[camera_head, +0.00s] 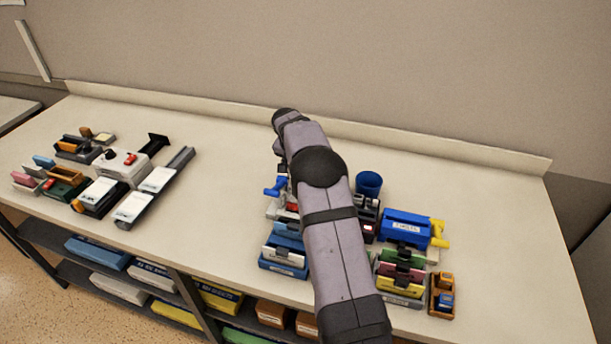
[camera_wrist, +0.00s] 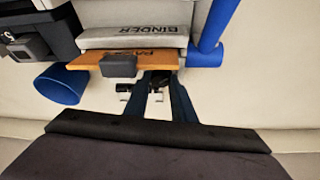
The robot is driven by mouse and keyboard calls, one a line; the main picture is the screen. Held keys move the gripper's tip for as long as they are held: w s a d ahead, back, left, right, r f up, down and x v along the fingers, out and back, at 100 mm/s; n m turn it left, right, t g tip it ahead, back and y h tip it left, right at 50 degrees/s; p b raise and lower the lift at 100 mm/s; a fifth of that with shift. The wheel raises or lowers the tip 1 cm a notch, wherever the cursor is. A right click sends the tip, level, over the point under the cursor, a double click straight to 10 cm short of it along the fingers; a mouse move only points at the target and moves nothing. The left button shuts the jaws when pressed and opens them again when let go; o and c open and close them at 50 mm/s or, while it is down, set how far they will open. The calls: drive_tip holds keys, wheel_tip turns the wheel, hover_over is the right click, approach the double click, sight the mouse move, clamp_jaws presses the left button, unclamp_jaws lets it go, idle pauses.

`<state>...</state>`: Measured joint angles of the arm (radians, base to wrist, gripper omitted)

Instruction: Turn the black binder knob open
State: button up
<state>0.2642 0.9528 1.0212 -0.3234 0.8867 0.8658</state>
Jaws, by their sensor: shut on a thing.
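The grey-white binder (camera_wrist: 133,37), marked BINDER, shows upside down at the top of the wrist view. An orange strip with lettering (camera_wrist: 88,60) runs along its edge, with a dark grey block (camera_wrist: 119,66) on it. A blue lever (camera_wrist: 212,35) is at its right. My gripper (camera_wrist: 161,84) reaches up to the orange strip, its two dark fingers shut on a small black piece, which looks like the black binder knob (camera_wrist: 160,78). The fingers hide most of it, so its turn angle cannot be told. In the head view my arm covers the gripper and most of the binder.
A blue cup (camera_head: 368,184) stands right of my arm; it also shows in the wrist view (camera_wrist: 61,84). A blue box with a yellow handle (camera_head: 405,228) and coloured holders (camera_head: 402,272) crowd the right. More devices (camera_head: 124,165) stand far left. The middle counter is clear.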

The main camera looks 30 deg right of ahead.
drive_tip(key=shift+w+r+m, duration=0.15)
drive_tip(key=shift+r+m, duration=0.05)
drive_tip(key=shift+m, duration=0.4)
drive_tip(key=o, duration=0.7)
drive_tip(key=shift+o, duration=0.4)
drive_tip(key=shift+f, duration=0.1)
drive_tip(key=b+v, duration=0.2)
drive_tip(key=v, duration=0.5)
drive_tip(key=shift+a+r+b, duration=0.2)
drive_tip(key=shift+b, duration=0.2)
